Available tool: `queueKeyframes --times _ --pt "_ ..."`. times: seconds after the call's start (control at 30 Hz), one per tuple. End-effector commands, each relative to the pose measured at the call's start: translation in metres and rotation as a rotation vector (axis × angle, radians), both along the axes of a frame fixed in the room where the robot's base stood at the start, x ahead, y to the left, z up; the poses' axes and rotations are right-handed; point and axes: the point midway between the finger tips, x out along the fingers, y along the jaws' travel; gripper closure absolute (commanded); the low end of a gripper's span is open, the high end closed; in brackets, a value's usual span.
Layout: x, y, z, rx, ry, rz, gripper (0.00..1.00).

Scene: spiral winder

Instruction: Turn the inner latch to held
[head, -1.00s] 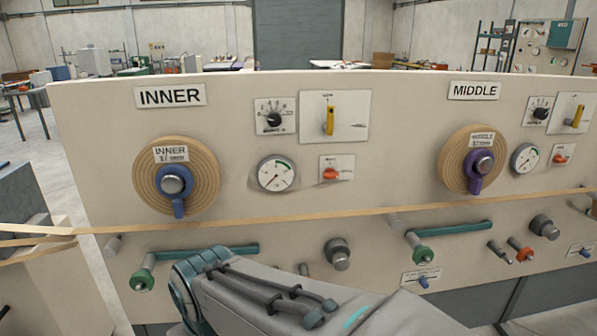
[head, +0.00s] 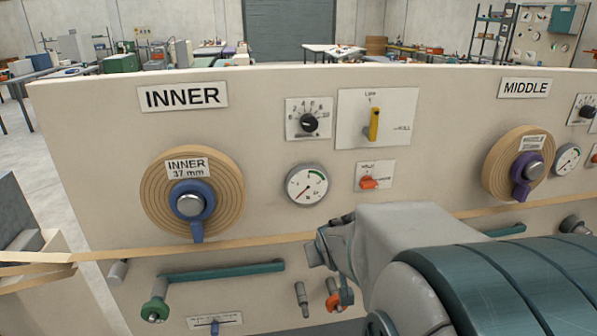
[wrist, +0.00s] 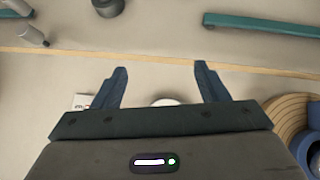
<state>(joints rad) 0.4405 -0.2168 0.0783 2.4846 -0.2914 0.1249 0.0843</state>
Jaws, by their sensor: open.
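In the head view, the panel's INNER section has a yellow lever (head: 374,124) upright on a white plate (head: 349,131). The plate has small lettering at the top and right, too blurred to read surely. Below it, a small orange knob (head: 368,183) sits on its own labelled plate. I cannot tell by label which is the latch. My gripper (wrist: 160,68) is open and empty in the wrist view, its two blue fingers apart in front of the panel. In the head view my arm largely hides it, below the orange knob.
The INNER spool (head: 151,205) and gauge (head: 307,184) are left of the orange knob. A black dial (head: 308,122) is left of the yellow lever. A tan strip (head: 262,241) crosses the panel. A teal bar handle (head: 225,272) and stubby pegs stick out below.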

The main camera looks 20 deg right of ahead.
Motion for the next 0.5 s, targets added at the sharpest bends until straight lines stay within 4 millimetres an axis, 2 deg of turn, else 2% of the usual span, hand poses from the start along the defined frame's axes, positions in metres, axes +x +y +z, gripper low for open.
queueKeyframes --times 0.03,0.23,0.37,0.5 --pt "0.008 -0.022 0.0 -0.018 -0.046 -0.017 0.33" --pt "0.034 -0.087 0.005 -0.071 -0.274 -0.004 0.33" --pt "0.039 -0.12 0.01 -0.074 -0.434 0.02 0.33" --pt "0.032 -0.147 0.019 -0.059 -0.606 0.045 0.33"
